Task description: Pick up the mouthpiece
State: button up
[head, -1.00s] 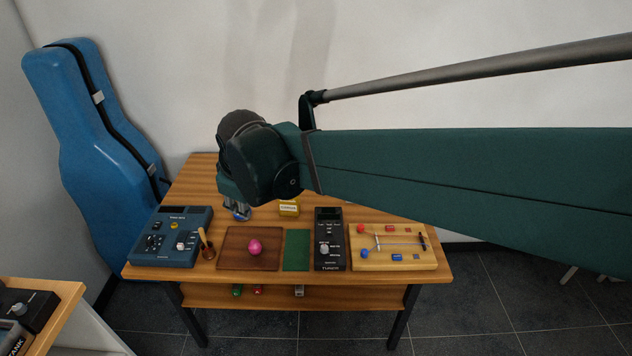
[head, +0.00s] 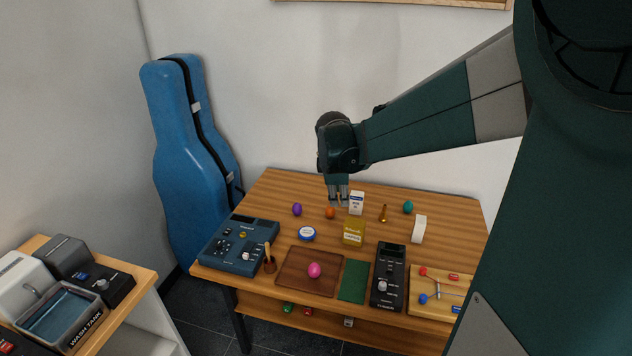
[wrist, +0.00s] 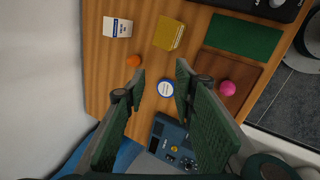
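A small brass-coloured mouthpiece (head: 383,214) stands on the wooden table, right of the white box, in the head view. It does not show in the wrist view. My gripper (head: 338,204) points down over the back of the table, left of the mouthpiece and clear of it. In the wrist view my gripper (wrist: 159,72) has its two green fingers spread apart with nothing between them.
A white box (head: 356,203), yellow box (head: 353,232), orange egg-shaped item (head: 330,213) and blue-rimmed tin (head: 307,234) stand near my gripper. A teal item (head: 408,207) and white cylinder (head: 419,229) are right of the mouthpiece. Devices (head: 388,278) line the front.

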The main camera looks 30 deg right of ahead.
jog(key=w+d+f+n+g+p, duration=0.1)
jog(key=w+d+f+n, duration=0.15)
jog(key=d, duration=0.45)
jog(key=w+d+f+n+g+p, duration=0.1)
jog(key=w+d+f, duration=0.1)
jog(key=d+f, duration=0.3)
jog(key=n+g+h+p, duration=0.1)
jog(key=n, duration=0.3)
send_over(384, 206)
jog(key=a, duration=0.2)
jog(key=shift+m, duration=0.25)
notch_tip(384, 206, down, 7)
jog(key=shift+s+f, duration=0.1)
jog(key=shift+f, duration=0.05)
jog(key=shift+x, duration=1.3)
jog(key=shift+f, duration=0.1)
jog(key=shift+b+x, duration=0.3)
jog(key=shift+x, duration=2.2)
